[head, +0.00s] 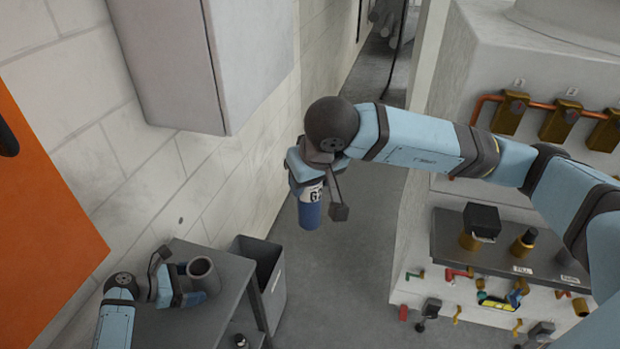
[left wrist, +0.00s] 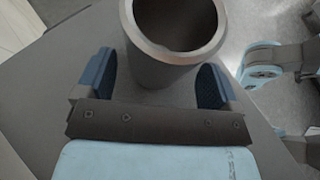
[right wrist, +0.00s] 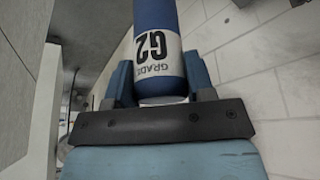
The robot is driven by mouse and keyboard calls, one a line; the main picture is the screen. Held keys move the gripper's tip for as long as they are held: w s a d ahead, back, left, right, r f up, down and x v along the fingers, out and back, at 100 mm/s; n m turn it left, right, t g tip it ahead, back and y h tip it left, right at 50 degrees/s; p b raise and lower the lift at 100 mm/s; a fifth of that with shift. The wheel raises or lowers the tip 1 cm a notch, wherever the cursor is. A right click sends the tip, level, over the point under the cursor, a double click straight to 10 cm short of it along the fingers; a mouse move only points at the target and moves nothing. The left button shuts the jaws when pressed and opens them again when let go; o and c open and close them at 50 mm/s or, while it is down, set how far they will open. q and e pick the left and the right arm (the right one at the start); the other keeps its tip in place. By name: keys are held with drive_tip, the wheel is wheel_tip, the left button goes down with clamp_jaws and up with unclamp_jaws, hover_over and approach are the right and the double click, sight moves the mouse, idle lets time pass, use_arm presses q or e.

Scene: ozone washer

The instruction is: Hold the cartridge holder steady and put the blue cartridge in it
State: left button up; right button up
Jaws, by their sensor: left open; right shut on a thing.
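The cartridge holder (head: 204,275) is a grey open-topped cup standing on the dark table at the lower left. In the left wrist view the holder (left wrist: 170,65) sits just ahead of my left gripper (left wrist: 162,85), whose blue fingers are open, one on each side of its near part. My left gripper (head: 183,297) also shows in the head view, low beside the holder. The blue cartridge (head: 310,213) has a white band marked G2. My right gripper (head: 312,172) is shut on it and holds it in the air, blue end down. The cartridge (right wrist: 158,45) fills the right wrist view's middle.
The dark table (head: 225,312) has a small black item (head: 240,341) near its front. A grey bin (head: 262,275) stands right of the table. A grey wall cabinet (head: 185,60) hangs above. A machine with valves (head: 500,245) stands at right. The floor between is clear.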

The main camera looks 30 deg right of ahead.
use_arm(q)
drive_tip(key=shift+x, duration=1.2)
drive_tip(key=shift+r, duration=0.1)
drive_tip(key=c, duration=0.6)
